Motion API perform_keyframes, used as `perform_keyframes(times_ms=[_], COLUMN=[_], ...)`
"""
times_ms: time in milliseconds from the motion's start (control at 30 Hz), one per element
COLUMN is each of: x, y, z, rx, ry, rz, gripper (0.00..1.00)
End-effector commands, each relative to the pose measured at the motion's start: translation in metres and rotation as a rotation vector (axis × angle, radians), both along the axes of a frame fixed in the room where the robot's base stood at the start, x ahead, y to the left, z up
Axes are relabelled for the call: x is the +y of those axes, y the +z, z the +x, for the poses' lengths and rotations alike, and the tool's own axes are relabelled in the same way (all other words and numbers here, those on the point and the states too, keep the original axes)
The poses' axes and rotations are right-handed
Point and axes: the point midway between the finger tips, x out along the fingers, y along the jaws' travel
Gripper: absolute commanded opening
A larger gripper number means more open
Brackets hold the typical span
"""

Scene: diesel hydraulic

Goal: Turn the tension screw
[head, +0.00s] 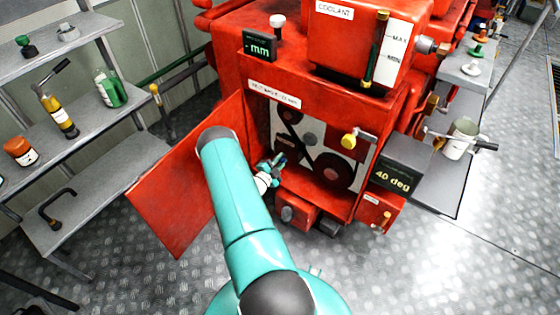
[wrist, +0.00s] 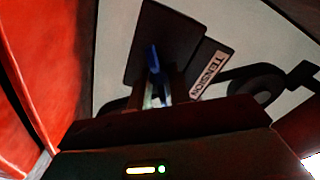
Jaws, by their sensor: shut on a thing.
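The tension screw is at the belt drive inside the open red engine cabinet (head: 262,86), beside the white TENSION label (wrist: 207,74) and a dark plate (wrist: 165,38) in the wrist view. My gripper (head: 279,162) reaches into the left part of the opening in the head view. In the wrist view my gripper (wrist: 159,88) is shut at the dark plate, just left of the label. It is shut on the screw, which the fingers and dark wrist body mostly hide. How far the screw is turned cannot be seen.
The red door (head: 180,185) hangs open left of my arm. A display reading "40 deg" (head: 393,178) and a yellow knob (head: 349,141) are at the right of the opening. A pulley (head: 335,170) and belt lie close by. Shelves (head: 85,185) stand at the left.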

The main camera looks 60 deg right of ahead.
Motion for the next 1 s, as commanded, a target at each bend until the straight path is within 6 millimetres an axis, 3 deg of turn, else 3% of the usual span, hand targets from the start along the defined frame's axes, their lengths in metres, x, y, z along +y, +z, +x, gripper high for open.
perform_keyframes(times_ms=[1000], x=[0.0017], y=[-0.0071], z=[0.0001], rx=[-0.954], ry=[-0.001], rz=[-0.149], gripper=[0.00])
